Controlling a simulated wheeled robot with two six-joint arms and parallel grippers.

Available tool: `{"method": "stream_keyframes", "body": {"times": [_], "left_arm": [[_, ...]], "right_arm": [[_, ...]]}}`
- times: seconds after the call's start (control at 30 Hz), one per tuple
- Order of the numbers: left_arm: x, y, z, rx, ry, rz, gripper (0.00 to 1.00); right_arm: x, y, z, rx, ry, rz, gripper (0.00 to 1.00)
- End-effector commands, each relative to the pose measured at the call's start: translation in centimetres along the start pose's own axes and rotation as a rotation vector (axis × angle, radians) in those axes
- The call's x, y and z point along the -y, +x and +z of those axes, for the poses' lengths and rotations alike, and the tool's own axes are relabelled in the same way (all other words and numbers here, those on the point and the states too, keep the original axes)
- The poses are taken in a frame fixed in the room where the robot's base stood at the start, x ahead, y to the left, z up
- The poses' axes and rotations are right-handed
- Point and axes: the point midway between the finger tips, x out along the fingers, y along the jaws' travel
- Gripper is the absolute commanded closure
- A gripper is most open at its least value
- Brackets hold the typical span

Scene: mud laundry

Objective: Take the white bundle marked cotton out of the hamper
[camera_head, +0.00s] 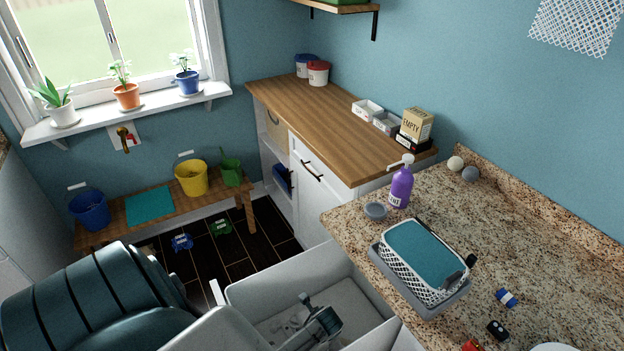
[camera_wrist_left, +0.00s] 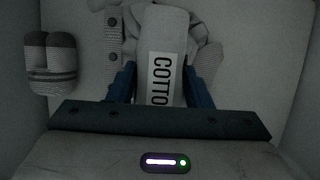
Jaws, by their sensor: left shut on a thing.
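The white bundle (camera_wrist_left: 160,30) shows in the left wrist view with a pale label reading "COTTO", its last letter hidden. My left gripper (camera_wrist_left: 158,68) has its blue fingers on both sides of the bundle and is shut on it. The bundle is inside the pale hamper (camera_head: 298,280), low in the head view. In the head view my left gripper (camera_head: 318,322) reaches down into the hamper, and the bundle cannot be made out clearly there. My right gripper is not in view.
Grey striped socks (camera_wrist_left: 50,62) and a buttoned grey garment (camera_wrist_left: 113,38) lie beside the bundle in the hamper. The hamper's walls surround my left gripper. A granite counter (camera_head: 510,235) with a white basket (camera_head: 398,268) and a purple bottle (camera_head: 401,188) stands to the right.

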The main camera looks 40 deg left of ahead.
Motion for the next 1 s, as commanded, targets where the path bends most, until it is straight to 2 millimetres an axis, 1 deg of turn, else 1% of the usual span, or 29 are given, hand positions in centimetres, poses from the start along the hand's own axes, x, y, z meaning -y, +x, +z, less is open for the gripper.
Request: {"method": "stream_keyframes", "body": {"times": [0.27,0.37,0.57,1.0], "left_arm": [[0.0,-0.4,0.2,0.002,0.0,-0.002,0.97],[0.0,-1.5,0.7,0.003,0.0,-0.002,0.97],[0.1,-4.4,1.9,0.002,-0.001,-0.004,0.97],[0.1,-12.1,5.1,0.003,-0.001,-0.005,0.97]], "right_arm": [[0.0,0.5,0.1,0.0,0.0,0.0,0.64],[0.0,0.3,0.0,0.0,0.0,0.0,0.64],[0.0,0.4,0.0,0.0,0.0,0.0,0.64],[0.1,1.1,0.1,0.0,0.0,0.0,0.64]]}}
